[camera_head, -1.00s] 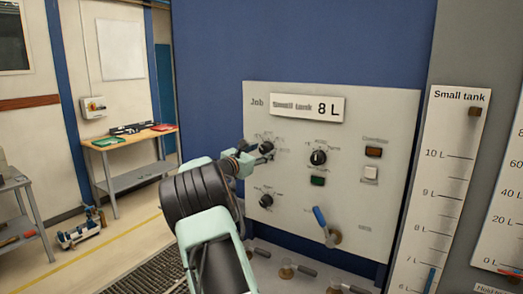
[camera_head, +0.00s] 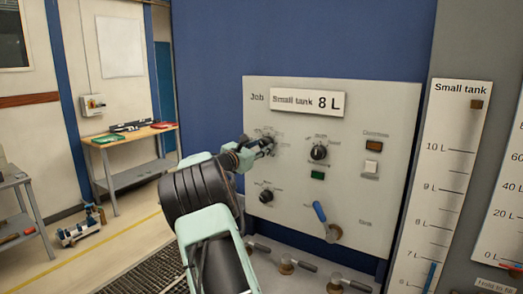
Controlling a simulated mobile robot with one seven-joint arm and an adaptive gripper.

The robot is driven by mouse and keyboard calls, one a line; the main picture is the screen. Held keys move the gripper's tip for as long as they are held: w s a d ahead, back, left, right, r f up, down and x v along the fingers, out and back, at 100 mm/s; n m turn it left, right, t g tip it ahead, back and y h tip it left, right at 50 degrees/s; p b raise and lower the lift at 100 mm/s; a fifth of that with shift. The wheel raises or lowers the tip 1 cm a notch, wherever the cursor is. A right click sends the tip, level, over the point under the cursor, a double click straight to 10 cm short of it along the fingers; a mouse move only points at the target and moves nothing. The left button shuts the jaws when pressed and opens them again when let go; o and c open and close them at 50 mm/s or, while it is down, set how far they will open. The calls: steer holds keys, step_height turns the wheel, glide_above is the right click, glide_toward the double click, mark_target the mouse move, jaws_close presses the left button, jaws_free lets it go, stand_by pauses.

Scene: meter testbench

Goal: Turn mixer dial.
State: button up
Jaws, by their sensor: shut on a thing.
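The pale control panel (camera_head: 335,240) carries three black dials with small labels that I cannot read, so I cannot tell by name which is the mixer dial. My gripper (camera_head: 267,145) is at the upper left dial and shut on it. The fingers cover most of that dial, so its pointer is hidden. A second dial (camera_head: 319,152) sits to its right, and a third dial (camera_head: 266,196) sits below my gripper. Both of these are free.
The panel's display plate (camera_head: 307,102) reads "Small tank 8 L". A blue-handled lever (camera_head: 320,213), a green button (camera_head: 317,175) and a brown-orange indicator (camera_head: 373,147) are on the panel. A Small tank scale (camera_head: 456,180) stands at right. Pipe fittings (camera_head: 287,265) line the bottom.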

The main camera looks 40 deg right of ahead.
steer(key=m+b, duration=0.8)
steer(key=b, duration=0.2)
steer(key=shift+b, duration=0.35)
steer(key=o, duration=1.2)
steer(key=shift+c, duration=0.2)
steer(key=shift+a, duration=0.1)
steer(key=v, duration=1.1)
steer(key=shift+s+a, duration=0.2)
steer(key=shift+a, duration=0.15)
